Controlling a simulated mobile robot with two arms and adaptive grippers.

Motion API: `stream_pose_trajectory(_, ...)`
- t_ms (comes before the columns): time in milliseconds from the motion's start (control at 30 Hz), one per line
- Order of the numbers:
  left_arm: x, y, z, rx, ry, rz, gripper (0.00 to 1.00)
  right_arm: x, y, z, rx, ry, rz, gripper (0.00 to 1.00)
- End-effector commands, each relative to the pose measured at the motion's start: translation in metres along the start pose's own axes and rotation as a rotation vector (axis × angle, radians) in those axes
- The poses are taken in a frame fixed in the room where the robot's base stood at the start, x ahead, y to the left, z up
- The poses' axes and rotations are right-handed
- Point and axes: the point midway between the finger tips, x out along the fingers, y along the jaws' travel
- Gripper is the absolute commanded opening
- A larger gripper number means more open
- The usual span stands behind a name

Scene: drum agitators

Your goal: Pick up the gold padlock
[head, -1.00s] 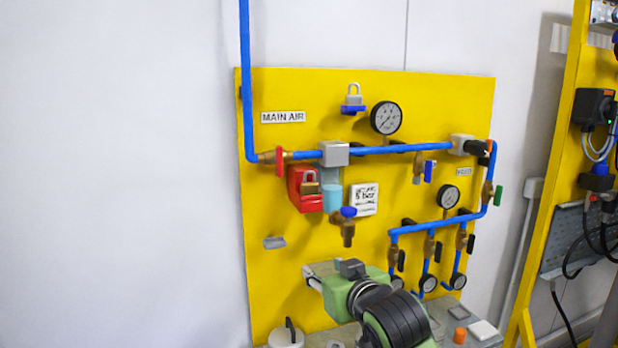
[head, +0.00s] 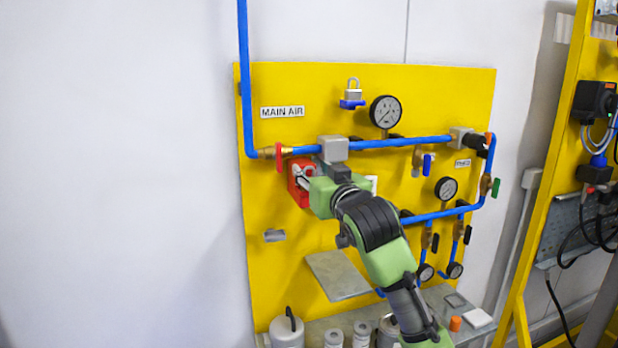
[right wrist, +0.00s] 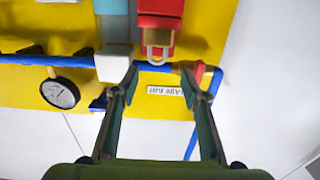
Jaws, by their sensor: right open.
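The gold padlock (right wrist: 158,40) shows in the right wrist view at the red lockout box (right wrist: 160,14), with its shackle pointing down in that picture. In the head view the red box (head: 298,194) is on the yellow board, left of my right gripper (head: 303,179), which mostly hides the padlock. In the right wrist view my right gripper (right wrist: 160,82) is open, its two fingers apart, with the padlock beyond the gap between them. Nothing is held. My left gripper is not in view.
The blue pipe (head: 400,142) with a red-handled valve (head: 279,157) runs just above the box. A shelf holds a kettle-like container (head: 286,333) below. The wall at left is clear.

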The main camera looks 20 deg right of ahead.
Motion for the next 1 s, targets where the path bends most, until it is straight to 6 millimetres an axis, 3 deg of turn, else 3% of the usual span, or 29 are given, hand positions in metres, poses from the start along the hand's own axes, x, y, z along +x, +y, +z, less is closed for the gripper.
stream_pose_trajectory(167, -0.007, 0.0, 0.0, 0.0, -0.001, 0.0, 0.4, 0.008, 0.001, 0.0, 0.0, -0.002, 0.0, 0.42)
stream_pose_trajectory(400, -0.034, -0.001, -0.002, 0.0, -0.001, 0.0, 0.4, 0.036, 0.006, 0.004, -0.001, -0.005, 0.0, 0.42)
stream_pose_trajectory(600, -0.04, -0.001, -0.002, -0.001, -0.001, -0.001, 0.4, 0.053, 0.005, 0.006, 0.0, -0.002, -0.001, 0.42)
stream_pose_trajectory(867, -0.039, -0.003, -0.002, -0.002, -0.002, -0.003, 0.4, 0.056, 0.005, 0.008, 0.0, 0.0, -0.001, 0.42)
stream_pose_trajectory(900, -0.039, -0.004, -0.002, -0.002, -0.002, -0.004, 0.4, 0.055, 0.005, 0.008, 0.0, 0.0, -0.001, 0.39)
stream_pose_trajectory(1000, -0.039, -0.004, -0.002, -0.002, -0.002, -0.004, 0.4, 0.055, 0.005, 0.008, 0.0, -0.001, -0.001, 0.13)
